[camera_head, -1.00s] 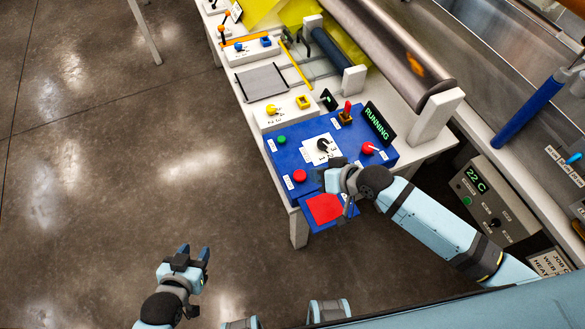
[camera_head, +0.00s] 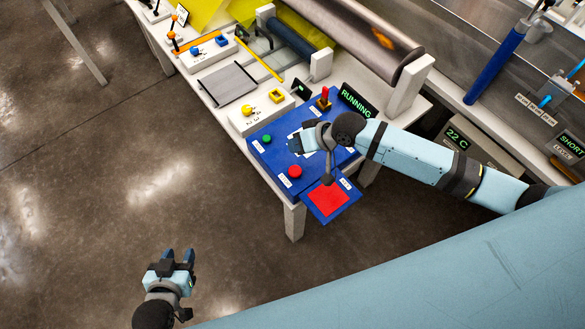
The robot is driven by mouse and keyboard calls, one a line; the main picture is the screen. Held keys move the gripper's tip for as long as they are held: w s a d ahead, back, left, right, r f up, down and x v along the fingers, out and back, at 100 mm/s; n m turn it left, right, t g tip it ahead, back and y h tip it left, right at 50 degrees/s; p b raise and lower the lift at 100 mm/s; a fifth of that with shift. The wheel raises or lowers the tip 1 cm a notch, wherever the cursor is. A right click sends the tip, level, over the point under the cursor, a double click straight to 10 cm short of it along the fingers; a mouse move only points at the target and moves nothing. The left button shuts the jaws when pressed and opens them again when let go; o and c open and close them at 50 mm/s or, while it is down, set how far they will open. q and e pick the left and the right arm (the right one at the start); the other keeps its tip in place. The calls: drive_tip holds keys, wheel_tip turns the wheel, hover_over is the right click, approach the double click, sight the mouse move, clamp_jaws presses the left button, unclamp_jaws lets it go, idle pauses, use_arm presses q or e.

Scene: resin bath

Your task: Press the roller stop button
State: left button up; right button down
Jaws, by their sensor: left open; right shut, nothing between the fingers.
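A blue control panel (camera_head: 275,158) stands at the near end of the white bench. It carries a round red button (camera_head: 295,172) and a green button (camera_head: 266,138); their labels are too small to read. A red square pad (camera_head: 327,200) on a blue plate is at the panel's front edge. A display (camera_head: 356,101) reads RUNNING. My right gripper (camera_head: 292,146) is shut and empty over the panel, between the two buttons and just above the red one in the picture. It hides the panel's middle dial. My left gripper (camera_head: 179,257) is open and empty, over the floor.
A red-handled lever (camera_head: 325,96) stands at the panel's back. Behind are a yellow-knobbed box (camera_head: 262,112), a grey tray (camera_head: 229,84) and a large metal roller (camera_head: 370,38). A white bracket (camera_head: 408,88) stands right of the display.

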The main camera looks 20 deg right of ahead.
drive_tip(key=b, duration=0.8)
hover_over(297, 169)
wheel_tip(297, 169, down, 7)
drive_tip(key=shift+r, duration=0.15)
drive_tip(key=shift+a+f, duration=0.1)
drive_tip(key=shift+f, duration=0.95)
idle(0.6)
drive_tip(key=shift+f, duration=0.15)
